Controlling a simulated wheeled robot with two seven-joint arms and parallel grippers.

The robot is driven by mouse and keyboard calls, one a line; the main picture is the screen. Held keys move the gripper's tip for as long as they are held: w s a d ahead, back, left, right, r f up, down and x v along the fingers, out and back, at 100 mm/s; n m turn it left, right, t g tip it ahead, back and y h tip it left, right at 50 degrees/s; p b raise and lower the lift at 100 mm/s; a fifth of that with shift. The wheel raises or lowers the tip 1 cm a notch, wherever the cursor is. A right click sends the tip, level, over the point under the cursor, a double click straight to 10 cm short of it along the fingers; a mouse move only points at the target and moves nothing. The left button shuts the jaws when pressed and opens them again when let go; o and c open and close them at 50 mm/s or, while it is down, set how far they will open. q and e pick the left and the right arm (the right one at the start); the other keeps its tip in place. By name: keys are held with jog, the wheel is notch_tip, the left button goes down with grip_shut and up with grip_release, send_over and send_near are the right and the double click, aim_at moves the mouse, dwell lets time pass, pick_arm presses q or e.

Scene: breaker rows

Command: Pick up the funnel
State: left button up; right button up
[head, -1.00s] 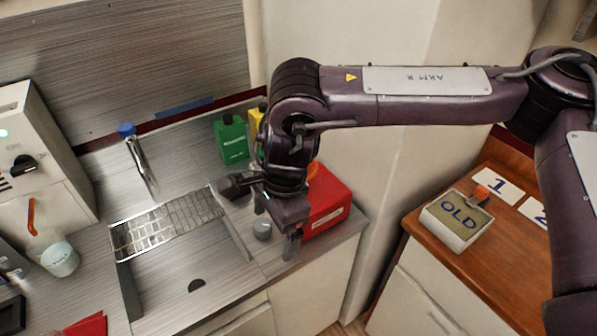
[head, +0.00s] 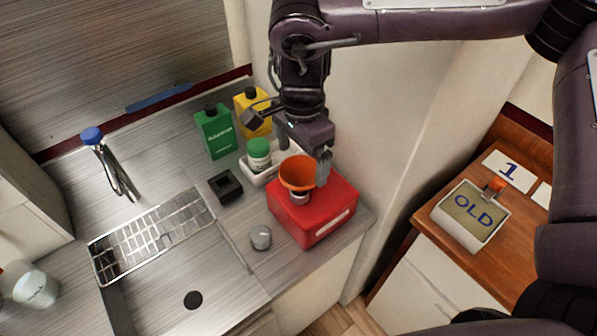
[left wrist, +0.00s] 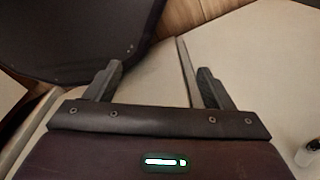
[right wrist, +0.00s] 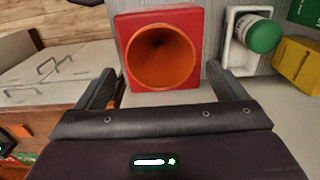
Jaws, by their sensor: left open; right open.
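An orange funnel (head: 298,173) sits mouth up on top of a red box (head: 311,215) at the right end of the counter. In the right wrist view the funnel (right wrist: 161,57) lies ahead of and between the spread fingers of my right gripper (right wrist: 163,88). My right gripper (head: 290,140) is open and empty, above and just behind the funnel in the head view. One finger hangs close to the funnel's right side; whether it touches, I cannot tell. My left gripper (left wrist: 156,85) is open and empty in the left wrist view, away from the funnel.
A green-capped jar (head: 259,154) stands in a white tray left of the funnel. A green bottle (head: 215,132) and a yellow bottle (head: 252,112) stand behind. A black square holder (head: 225,186) and a grey knob (head: 261,237) lie near the sink. A wooden cabinet top (head: 447,210) is at right.

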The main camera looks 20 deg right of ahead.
aim_at(300, 173)
notch_tip(300, 173, down, 4)
jog(key=shift+s+a+r+p, duration=0.15)
jog(key=shift+p, duration=0.65)
jog(key=shift+f, duration=0.7)
pick_arm(q)
jog(key=shift+s+r, duration=0.15)
jog(key=shift+r, duration=0.35)
jog(key=shift+s+r, duration=0.15)
jog(key=shift+r, duration=0.35)
pick_arm(e)
jog(key=c, duration=1.2)
jog(key=shift+o, duration=0.2)
jog(key=shift+r, duration=0.1)
